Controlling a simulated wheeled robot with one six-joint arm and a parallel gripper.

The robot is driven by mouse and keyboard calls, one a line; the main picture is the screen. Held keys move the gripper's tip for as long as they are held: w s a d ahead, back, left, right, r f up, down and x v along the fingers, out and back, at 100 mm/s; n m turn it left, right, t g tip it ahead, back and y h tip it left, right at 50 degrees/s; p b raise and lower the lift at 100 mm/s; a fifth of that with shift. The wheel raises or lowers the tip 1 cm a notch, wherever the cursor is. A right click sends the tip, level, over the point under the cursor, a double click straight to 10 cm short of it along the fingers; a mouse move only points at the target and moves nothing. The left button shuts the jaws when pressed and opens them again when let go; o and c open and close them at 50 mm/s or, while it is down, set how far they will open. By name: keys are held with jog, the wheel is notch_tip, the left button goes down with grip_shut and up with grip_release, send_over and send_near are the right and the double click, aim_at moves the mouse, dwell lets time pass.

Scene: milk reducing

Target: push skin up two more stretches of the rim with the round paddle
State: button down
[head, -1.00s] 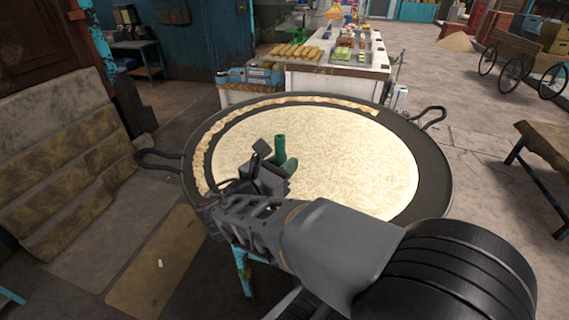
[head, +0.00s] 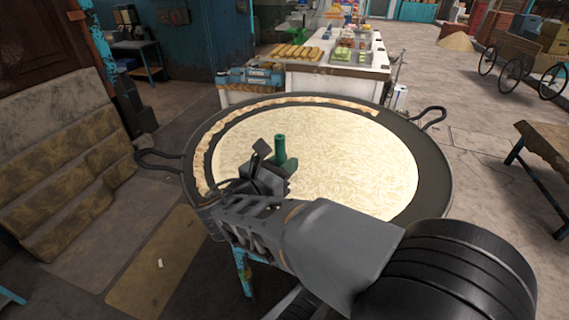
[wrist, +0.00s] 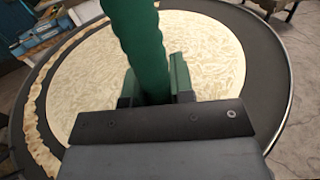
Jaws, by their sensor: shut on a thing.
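A wide black pan (head: 432,170) holds pale milk (head: 340,160) with a wrinkled, streaked surface. A band of cream-tan skin (head: 205,150) lies on the pan's sloping wall, along the left and far sides, ending at the far right. In the wrist view the skin band (wrist: 32,105) runs down the left side. My gripper (head: 279,170) is over the near-left part of the milk, shut on the green handle (head: 280,147) of the paddle. The handle (wrist: 140,45) stands up between the fingers in the wrist view. The paddle's round end is hidden.
The pan has loop handles at left (head: 152,160) and right (head: 433,114). A white counter (head: 340,82) with food stands behind it. The right rim wall is bare.

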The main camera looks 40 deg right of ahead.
aim_at(276, 150)
jog(key=shift+r+p, duration=2.45)
jog(key=shift+r, duration=0.15)
notch_tip(276, 150, up, 3)
jog(key=p, duration=0.3)
jog(key=shift+r, duration=0.2)
jog(key=shift+w, duration=0.1)
